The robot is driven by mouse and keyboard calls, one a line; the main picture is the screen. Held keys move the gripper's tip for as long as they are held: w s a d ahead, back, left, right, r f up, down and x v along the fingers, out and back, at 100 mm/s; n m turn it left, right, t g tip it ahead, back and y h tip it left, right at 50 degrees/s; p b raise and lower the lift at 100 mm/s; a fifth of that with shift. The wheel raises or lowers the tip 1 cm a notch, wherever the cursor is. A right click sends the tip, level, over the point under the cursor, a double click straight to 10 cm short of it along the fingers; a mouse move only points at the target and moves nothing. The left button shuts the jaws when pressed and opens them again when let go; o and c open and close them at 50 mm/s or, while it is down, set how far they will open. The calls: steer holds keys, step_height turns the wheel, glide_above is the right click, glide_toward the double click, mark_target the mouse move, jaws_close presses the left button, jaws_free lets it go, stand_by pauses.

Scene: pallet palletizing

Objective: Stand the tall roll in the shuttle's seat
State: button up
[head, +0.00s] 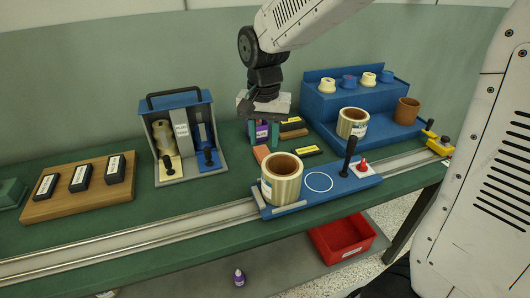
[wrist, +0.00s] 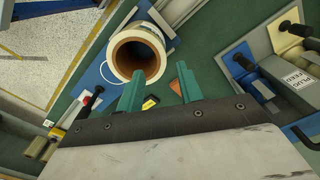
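The shuttle (head: 342,184) is a blue plate on the rail, with a white ring outline (head: 319,181), a black post and a red cone on it. A tall cream roll (head: 281,182) with a brown core stands upright at the shuttle's left end, beside the ring. In the wrist view the roll (wrist: 158,42) is seen from above, beyond the fingertips. My gripper (head: 263,142) hangs above the table behind and left of the roll, apart from it. Its teal fingers (wrist: 158,88) are spread with nothing visible between them. The roll's base contact is partly hidden.
A second roll (head: 352,123) and a brown roll (head: 407,110) stand on the blue stepped stand (head: 345,103) at the right. Yellow-labelled blocks (head: 307,151) lie behind the shuttle. A tool caddy (head: 216,115) and a wooden block board (head: 60,203) stand left. A red bin (head: 342,239) is below.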

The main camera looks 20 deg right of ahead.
steer(key=shift+s+r, duration=0.1)
steer(key=shift+r, duration=1.5)
steer(key=s+d+r+n, duration=0.1)
steer(key=s+d+n, duration=0.2)
steer(key=s, duration=0.8)
steer(key=s+d+r+n+t, duration=0.1)
steer(key=s+d+r+n, duration=0.1)
steer(key=s, duration=1)
steer(key=d+n, duration=0.1)
steer(key=d, duration=0.1)
steer(key=shift+s+d, duration=0.3)
steer(key=shift+d, duration=0.05)
